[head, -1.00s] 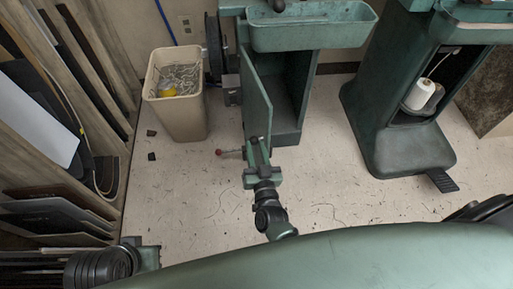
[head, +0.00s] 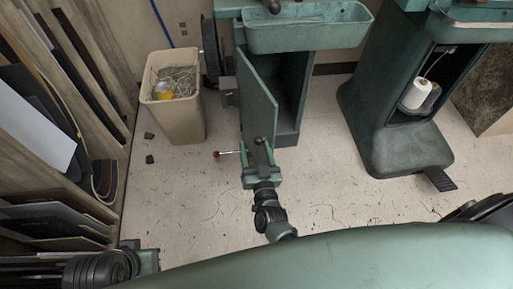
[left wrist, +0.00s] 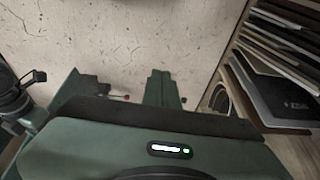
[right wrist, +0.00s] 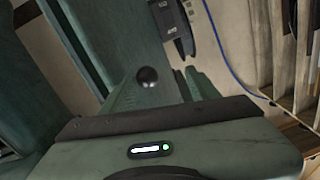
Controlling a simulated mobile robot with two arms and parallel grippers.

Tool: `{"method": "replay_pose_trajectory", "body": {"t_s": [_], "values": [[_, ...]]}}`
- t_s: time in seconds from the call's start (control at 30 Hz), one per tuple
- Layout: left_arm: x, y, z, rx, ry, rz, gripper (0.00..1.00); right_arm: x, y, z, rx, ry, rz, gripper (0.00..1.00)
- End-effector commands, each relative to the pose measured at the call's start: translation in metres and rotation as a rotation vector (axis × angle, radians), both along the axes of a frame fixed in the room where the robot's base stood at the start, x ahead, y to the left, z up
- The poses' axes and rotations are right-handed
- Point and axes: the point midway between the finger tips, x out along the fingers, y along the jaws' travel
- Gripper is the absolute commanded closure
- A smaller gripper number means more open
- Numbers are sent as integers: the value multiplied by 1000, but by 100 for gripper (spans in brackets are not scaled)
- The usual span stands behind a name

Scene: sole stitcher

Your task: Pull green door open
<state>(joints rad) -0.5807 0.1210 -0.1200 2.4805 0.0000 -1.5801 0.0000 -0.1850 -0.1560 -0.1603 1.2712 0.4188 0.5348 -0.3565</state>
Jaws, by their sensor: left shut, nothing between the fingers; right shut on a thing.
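The green door (head: 258,95) of the machine's pedestal cabinet stands part open, swung out toward me, with the dark inside showing to its right. My right gripper (head: 259,146) is at the door's lower front edge, shut on a small dark round knob. In the right wrist view, the knob (right wrist: 147,77) shows by the fingers (right wrist: 165,90), with the door (right wrist: 115,35) behind. The exact contact is partly hidden. My left gripper (head: 148,256) is low at the left, away from the door. The left wrist view shows its fingers (left wrist: 162,88) shut and empty over the floor.
A beige bin (head: 175,115) with scraps stands left of the cabinet. A red-tipped lever (head: 217,153) sticks out left of my right gripper. Another green machine stand (head: 385,130) with a pedal is at the right. Sheet racks (head: 60,215) line the left. The floor between is mostly clear.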

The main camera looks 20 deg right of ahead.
Motion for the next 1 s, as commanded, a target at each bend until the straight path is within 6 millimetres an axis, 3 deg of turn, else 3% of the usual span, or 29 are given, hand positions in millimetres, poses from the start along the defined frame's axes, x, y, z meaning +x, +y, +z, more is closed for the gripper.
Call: {"method": "replay_pose_trajectory", "body": {"t_s": [0.03,0.17,0.6,0.8,1.0], "values": [[0,1,-1,2,0,-2,100,12,6,6,-1,-5,17,50],[0,1,0,5,0,-3,100,8,6,6,-2,-5,17,50],[0,1,16,3,-4,-2,100,-66,6,6,0,-10,2,50],[1,-1,8,-3,7,3,100,-81,6,5,0,-13,-1,50],[2,-2,5,-7,8,5,100,-83,6,5,0,-14,-1,50]]}}
